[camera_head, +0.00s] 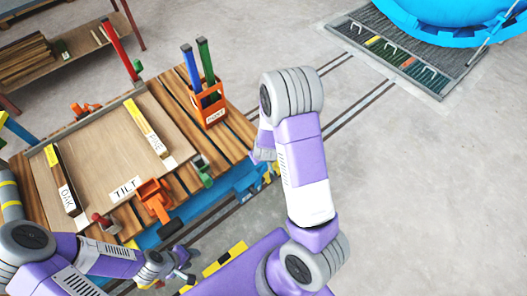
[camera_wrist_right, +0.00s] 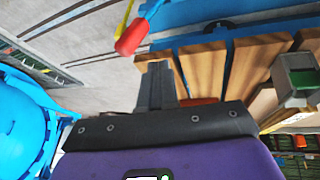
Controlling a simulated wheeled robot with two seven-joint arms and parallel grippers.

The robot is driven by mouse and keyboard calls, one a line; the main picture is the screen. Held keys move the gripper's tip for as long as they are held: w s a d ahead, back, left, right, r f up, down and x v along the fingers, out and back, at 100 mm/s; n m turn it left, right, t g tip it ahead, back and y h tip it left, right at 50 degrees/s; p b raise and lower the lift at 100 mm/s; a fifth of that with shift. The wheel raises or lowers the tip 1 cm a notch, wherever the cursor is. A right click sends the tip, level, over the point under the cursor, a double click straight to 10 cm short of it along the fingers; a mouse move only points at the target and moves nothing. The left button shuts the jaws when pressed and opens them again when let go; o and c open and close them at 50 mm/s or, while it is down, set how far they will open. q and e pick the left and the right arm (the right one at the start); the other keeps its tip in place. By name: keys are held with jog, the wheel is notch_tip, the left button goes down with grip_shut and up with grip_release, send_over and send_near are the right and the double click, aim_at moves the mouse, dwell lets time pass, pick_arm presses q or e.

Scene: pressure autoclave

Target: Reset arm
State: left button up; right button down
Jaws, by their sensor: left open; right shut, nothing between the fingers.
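My left arm comes in from the left edge in the head view, low and in front of the workbench. Its gripper (camera_head: 181,273) is small in the picture, open, near the bench's front edge beside a yellow-black striped strip. My right arm rises from the bottom centre and bends at a grey joint to the right of the bench. Its gripper is hidden behind the arm in the head view. In the right wrist view the right gripper (camera_wrist_right: 156,82) shows its fingers shut with nothing between them, close to the wooden slats of the bench.
The slatted workbench (camera_head: 236,133) carries a board (camera_head: 107,143) with OAK (camera_head: 64,183) and PINE (camera_head: 147,127) strips, an orange clamp (camera_head: 154,197) and an orange holder (camera_head: 207,103). A blue round vessel (camera_head: 450,20) stands top right beside a floor grate. The floor at right is clear.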

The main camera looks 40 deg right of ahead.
jog(key=shift+p+v, duration=0.65)
jog(key=shift+v, duration=0.5)
jog(key=shift+d, duration=0.15)
jog(key=s+a+f+m+g+y, duration=0.1)
jog(key=s+a+f+g+y, duration=0.1)
jog(key=s+a, duration=0.5)
jog(key=s+a+f+m+g+y, duration=0.1)
jog(key=s+a+f+y, duration=0.3)
jog(key=a, duration=0.9)
jog(key=s+f, duration=0.2)
jog(key=s, duration=0.1)
jog(key=shift+s+a+f+g+y, duration=0.3)
jog(key=shift+a+f+g, duration=0.1)
jog(key=shift+s, duration=0.1)
